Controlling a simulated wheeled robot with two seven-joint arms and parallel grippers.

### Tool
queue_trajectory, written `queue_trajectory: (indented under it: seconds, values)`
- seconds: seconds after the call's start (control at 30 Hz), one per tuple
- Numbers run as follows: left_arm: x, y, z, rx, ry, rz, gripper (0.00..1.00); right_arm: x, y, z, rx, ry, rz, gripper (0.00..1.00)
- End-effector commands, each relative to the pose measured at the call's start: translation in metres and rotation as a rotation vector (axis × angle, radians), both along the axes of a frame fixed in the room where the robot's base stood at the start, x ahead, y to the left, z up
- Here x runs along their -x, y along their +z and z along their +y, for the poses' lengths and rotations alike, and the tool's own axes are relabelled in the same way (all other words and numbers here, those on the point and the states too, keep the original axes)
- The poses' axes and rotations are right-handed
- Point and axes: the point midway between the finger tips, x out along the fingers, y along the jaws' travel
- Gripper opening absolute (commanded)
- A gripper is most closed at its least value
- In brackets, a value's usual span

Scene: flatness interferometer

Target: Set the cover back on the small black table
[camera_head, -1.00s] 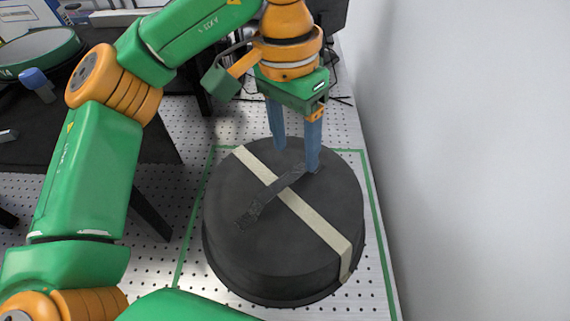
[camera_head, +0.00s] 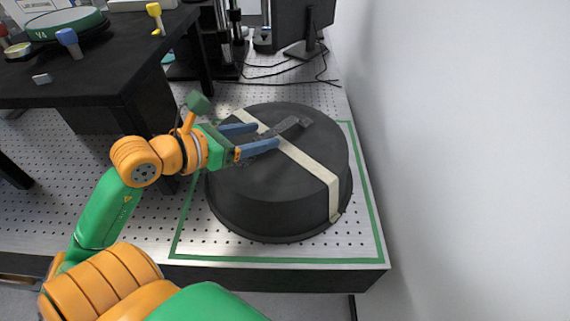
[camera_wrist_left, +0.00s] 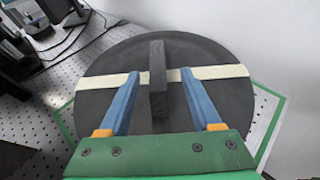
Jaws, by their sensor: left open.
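The cover (camera_head: 270,200) is a round black drum-like lid with a cream strip across its top and a dark strap handle (camera_head: 292,125). It rests flat on the perforated metal bench inside a green outline. My left gripper (camera_head: 268,135) is open, its blue fingers reaching in from the left over the cover's top. In the left wrist view the handle (camera_wrist_left: 157,62) lies between the two open fingers (camera_wrist_left: 160,74), with a gap on each side. The small black table (camera_head: 100,75) stands at the left. My right gripper is not in view.
The black table carries a green-rimmed round plate (camera_head: 60,24), a blue-topped piece (camera_head: 68,38) and a yellow-topped piece (camera_head: 155,12). A monitor (camera_head: 305,22) and loose cables stand behind the cover. A white wall (camera_head: 460,150) closes off the right.

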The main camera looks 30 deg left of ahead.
Motion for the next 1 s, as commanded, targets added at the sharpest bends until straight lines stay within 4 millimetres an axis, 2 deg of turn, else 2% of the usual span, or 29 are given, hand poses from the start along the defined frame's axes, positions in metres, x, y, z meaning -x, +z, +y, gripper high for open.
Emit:
queue_trajectory:
  seconds: [0.03, 0.07, 0.27, 0.4, 0.7, 0.93, 1.0]
  values:
    - [-0.004, -0.005, -0.001, -0.003, -0.002, -0.002, 0.65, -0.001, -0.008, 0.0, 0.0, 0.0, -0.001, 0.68]
    - [-0.006, -0.004, -0.001, -0.002, -0.001, -0.002, 0.65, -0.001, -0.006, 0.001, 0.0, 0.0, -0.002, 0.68]
    - [-0.032, -0.004, -0.008, 0.002, -0.002, 0.002, 0.65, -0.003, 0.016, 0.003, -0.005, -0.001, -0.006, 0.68]
    - [-0.049, -0.013, -0.011, 0.003, -0.001, 0.001, 0.65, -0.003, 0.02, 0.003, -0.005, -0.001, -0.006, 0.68]
    - [-0.054, -0.019, -0.013, 0.0, -0.001, 0.002, 0.65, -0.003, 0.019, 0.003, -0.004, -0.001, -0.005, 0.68]
    - [-0.054, -0.019, -0.013, 0.0, -0.002, 0.002, 0.03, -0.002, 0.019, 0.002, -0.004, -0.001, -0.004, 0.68]
    - [-0.054, -0.019, -0.013, 0.0, -0.002, 0.002, 0.0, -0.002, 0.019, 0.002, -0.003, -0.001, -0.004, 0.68]
